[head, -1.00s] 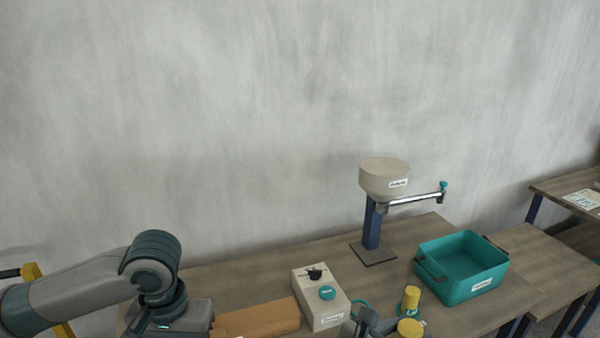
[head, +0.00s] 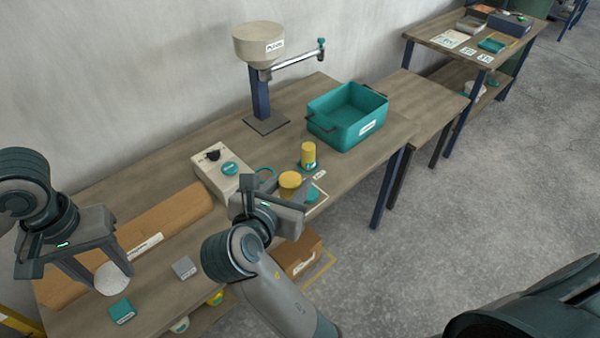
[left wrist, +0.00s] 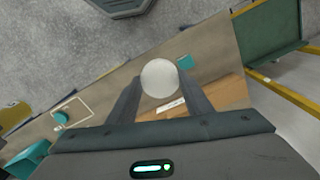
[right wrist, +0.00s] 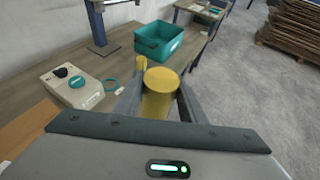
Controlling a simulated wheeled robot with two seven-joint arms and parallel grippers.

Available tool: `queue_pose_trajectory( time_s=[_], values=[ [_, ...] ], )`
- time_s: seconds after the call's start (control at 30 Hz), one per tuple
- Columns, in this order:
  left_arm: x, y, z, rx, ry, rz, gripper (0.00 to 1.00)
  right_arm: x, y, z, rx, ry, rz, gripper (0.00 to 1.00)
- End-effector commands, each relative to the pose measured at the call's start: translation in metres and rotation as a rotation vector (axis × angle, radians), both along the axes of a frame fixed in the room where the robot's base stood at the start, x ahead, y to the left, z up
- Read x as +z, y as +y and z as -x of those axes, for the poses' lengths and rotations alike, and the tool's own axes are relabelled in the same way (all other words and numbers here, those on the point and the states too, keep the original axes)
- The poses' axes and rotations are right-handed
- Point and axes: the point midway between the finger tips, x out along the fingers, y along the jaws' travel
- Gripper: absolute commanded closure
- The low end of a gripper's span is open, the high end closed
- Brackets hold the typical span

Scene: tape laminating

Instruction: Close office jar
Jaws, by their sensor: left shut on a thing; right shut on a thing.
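My left gripper (head: 112,282) points down at the front left of the bench, shut on a white round thing (head: 111,276). That thing also shows between the fingers in the left wrist view (left wrist: 159,78); I see only its round top, so I cannot tell if it is a jar or a lid. My right gripper (head: 286,189) is shut on a yellow cylinder (head: 290,180) near the bench's right edge; it fills the finger gap in the right wrist view (right wrist: 161,82). A second yellow cylinder (head: 308,153) stands upright on a teal base behind it.
A tan cardboard piece (head: 160,232) lies beside the left gripper. A cream box with a knob (head: 222,178), a teal bin (head: 347,116) and a hopper stand (head: 260,98) stand further back. A teal block (head: 121,311) and a grey block (head: 184,267) lie in front.

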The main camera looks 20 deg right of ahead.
Motion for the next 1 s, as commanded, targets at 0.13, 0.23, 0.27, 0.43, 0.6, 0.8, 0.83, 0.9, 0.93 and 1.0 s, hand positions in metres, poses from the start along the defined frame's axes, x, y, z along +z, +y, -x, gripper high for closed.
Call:
queue_pose_trajectory(
  time_s=[0.13, 0.23, 0.27, 0.43, 0.6, 0.8, 0.83, 0.9, 0.93, 1.0],
  values=[
    [0.0, 0.0, 0.0, 0.0, 0.0, 0.0, 0.75, -0.005, 0.03, -0.004, 0.14, 0.0, 0.002, 1.0],
    [0.0, 0.0, 0.0, 0.0, 0.0, 0.0, 0.75, -0.008, 0.052, -0.008, 0.242, -0.002, 0.001, 1.0],
    [0.0, 0.0, 0.0, 0.0, 0.0, 0.0, 0.75, -0.009, 0.058, -0.009, 0.273, -0.001, 0.002, 1.0],
    [0.0, 0.0, 0.0, 0.0, 0.0, 0.0, 0.75, -0.014, 0.091, -0.014, 0.425, -0.002, 0.001, 1.0],
    [0.0, 0.0, 0.0, 0.0, 0.0, 0.0, 0.75, -0.017, 0.111, -0.018, 0.519, -0.002, 0.003, 1.0],
    [0.0, 0.0, 0.0, 0.0, 0.0, 0.0, 0.75, -0.018, 0.118, -0.019, 0.551, -0.002, 0.001, 1.0],
    [0.0, 0.0, 0.0, 0.0, 0.0, 0.0, 0.75, -0.018, 0.118, -0.019, 0.551, -0.002, 0.001, 1.0],
    [0.0, 0.0, 0.0, 0.0, 0.0, 0.0, 0.75, -0.018, 0.118, -0.019, 0.551, -0.002, 0.001, 1.0],
    [0.0, 0.0, 0.0, 0.0, 0.0, 0.0, 0.75, -0.018, 0.118, -0.019, 0.551, -0.002, 0.001, 1.0],
    [0.0, 0.0, 0.0, 0.0, 0.0, 0.0, 0.75, -0.019, 0.118, -0.019, 0.55, -0.001, 0.001, 1.0]
  ],
)
